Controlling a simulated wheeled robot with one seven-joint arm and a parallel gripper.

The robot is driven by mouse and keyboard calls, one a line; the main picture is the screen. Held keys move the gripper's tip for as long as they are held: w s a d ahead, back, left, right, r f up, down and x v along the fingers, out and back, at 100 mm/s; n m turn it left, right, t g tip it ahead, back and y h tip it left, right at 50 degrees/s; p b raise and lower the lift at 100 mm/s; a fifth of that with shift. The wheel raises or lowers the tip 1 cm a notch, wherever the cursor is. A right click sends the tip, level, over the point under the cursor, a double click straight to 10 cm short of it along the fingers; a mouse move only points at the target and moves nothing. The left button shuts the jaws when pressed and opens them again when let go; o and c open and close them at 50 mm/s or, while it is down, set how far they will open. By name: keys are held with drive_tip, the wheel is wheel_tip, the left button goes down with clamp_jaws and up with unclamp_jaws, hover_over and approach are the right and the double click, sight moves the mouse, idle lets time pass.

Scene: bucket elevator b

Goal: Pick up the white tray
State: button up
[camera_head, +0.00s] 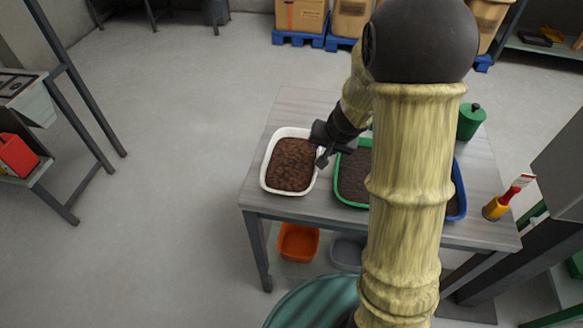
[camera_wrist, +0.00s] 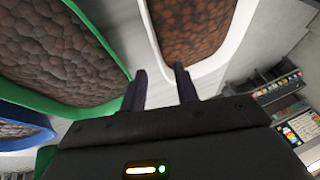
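The white tray (camera_head: 265,181) sits at the left end of the grey table and is full of brown, lumpy material. My gripper (camera_head: 321,160) is at the tray's right edge, between it and the green tray (camera_head: 338,199). In the wrist view the two dark fingers of my gripper (camera_wrist: 160,84) stand apart. The right finger overlaps the rim of the white tray (camera_wrist: 224,55) in the picture, and the left finger is beside the green tray (camera_wrist: 100,108). I cannot tell whether a finger touches the rim. My arm hides much of the green tray in the head view.
A blue tray (camera_head: 460,190) lies right of the green one, partly behind my arm. An orange bin (camera_head: 298,242) is below. Floor left of the table is clear.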

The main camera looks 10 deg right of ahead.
sight(318, 155)
drive_tip(key=shift+w+f, duration=0.15)
drive_tip(key=shift+f, duration=0.15)
drive_tip(key=shift+f, duration=0.1)
drive_tip(key=b+x, duration=0.2)
drive_tip(key=x, duration=0.3)
drive_tip(key=shift+a+f, duration=0.1)
drive_tip(key=shift+a, duration=0.1)
drive_tip(key=shift+c, duration=0.2)
clamp_jaws()
